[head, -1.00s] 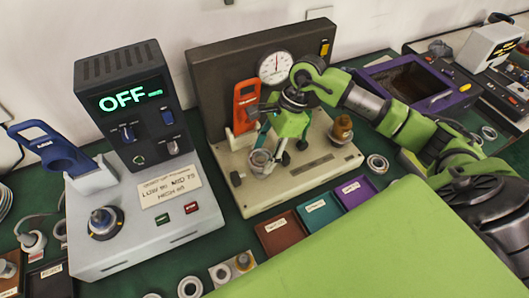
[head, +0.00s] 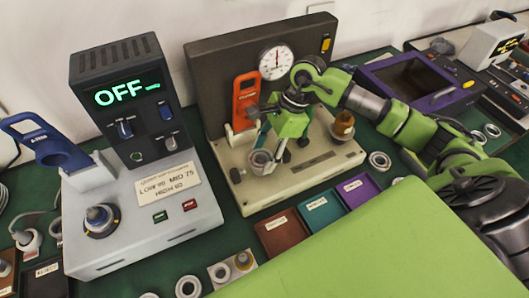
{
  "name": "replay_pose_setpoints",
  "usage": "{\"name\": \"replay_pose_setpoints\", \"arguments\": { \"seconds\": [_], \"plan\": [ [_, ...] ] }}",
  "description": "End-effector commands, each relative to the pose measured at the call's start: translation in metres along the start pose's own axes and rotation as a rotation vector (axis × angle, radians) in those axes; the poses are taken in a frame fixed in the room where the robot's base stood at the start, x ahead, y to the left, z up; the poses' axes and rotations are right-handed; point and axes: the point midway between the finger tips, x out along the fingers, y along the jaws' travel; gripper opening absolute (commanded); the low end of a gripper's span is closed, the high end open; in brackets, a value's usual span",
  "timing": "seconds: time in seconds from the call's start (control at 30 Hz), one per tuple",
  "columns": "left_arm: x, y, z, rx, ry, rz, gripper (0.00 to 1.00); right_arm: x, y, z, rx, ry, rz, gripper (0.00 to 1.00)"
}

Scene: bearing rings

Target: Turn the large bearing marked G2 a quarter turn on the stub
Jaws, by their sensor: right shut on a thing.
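A metal bearing ring (head: 261,160) sits at the front left of the beige gauge stand, beneath my right gripper. I cannot read any G2 mark on it at this size, and the stub inside it is hard to make out. My right gripper (head: 272,150) reaches in from the right and points down, with its fingers at the ring, shut on it. The fingertips are small and partly overlap the ring. My left gripper is not in view.
The beige stand (head: 312,174) carries a dial gauge (head: 276,62), an orange tool (head: 246,100) and a brass-topped knob (head: 343,125). A grey heater unit (head: 140,215) reads OFF. Brown (head: 282,233), teal and purple trays lie in front. Loose rings lie on the green mat.

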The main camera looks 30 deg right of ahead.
Motion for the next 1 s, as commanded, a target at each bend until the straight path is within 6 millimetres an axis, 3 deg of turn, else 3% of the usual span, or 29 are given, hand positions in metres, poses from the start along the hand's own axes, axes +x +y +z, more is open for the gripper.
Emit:
{"name": "replay_pose_setpoints", "arguments": {
  "seconds": [1.0],
  "plan": [
    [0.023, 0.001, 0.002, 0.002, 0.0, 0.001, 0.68, 0.019, 0.001, -0.008, 0.055, 0.0, -0.025, 0.12]
  ]
}}
